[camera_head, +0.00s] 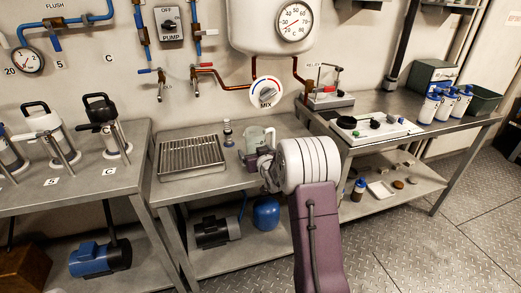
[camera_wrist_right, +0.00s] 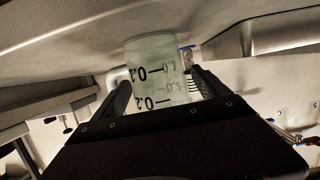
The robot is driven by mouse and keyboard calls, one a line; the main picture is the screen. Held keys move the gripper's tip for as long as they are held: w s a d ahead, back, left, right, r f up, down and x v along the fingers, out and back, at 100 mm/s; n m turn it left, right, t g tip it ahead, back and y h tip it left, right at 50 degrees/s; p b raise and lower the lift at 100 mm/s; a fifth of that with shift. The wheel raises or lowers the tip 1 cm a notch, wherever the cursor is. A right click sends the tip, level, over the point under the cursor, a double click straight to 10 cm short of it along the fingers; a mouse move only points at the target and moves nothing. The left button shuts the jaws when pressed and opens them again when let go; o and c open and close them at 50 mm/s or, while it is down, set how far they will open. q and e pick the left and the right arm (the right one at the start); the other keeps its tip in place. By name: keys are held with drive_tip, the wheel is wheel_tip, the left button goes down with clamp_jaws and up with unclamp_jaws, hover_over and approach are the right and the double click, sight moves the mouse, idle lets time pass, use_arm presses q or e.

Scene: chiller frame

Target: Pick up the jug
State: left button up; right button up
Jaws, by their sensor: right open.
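The jug (camera_head: 254,139) is a pale, translucent cup on the middle bench, partly hidden behind my right gripper. In the right wrist view the jug (camera_wrist_right: 153,75) shows dark graduation marks and stands between the two fingers. My right gripper (camera_wrist_right: 160,92) is open, with one finger on each side of the jug; I cannot tell whether either finger touches it. In the head view the right gripper (camera_head: 262,160) is at the jug's near side. My left gripper is not in view.
A metal drip grate (camera_head: 190,154) lies left of the jug, with a small dark-and-clear bottle (camera_head: 228,134) between them. A white tank (camera_head: 271,22) and MIX dial (camera_head: 266,92) are on the wall above. A white tray (camera_head: 375,128) is on the right bench.

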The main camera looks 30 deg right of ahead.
sight(255, 143)
drive_tip(key=shift+r, duration=0.1)
drive_tip(key=shift+c, duration=1)
drive_tip(key=c, duration=1.3)
wheel_tip(255, 143, up, 4)
drive_tip(key=p, duration=0.3)
drive_tip(key=shift+f, duration=0.25)
drive_tip(key=s+a+b, duration=0.4)
drive_tip(key=s+b, duration=0.5)
drive_tip(key=s, duration=0.8)
drive_tip(key=shift+s+a, duration=0.15)
drive_tip(key=shift+s, duration=0.15)
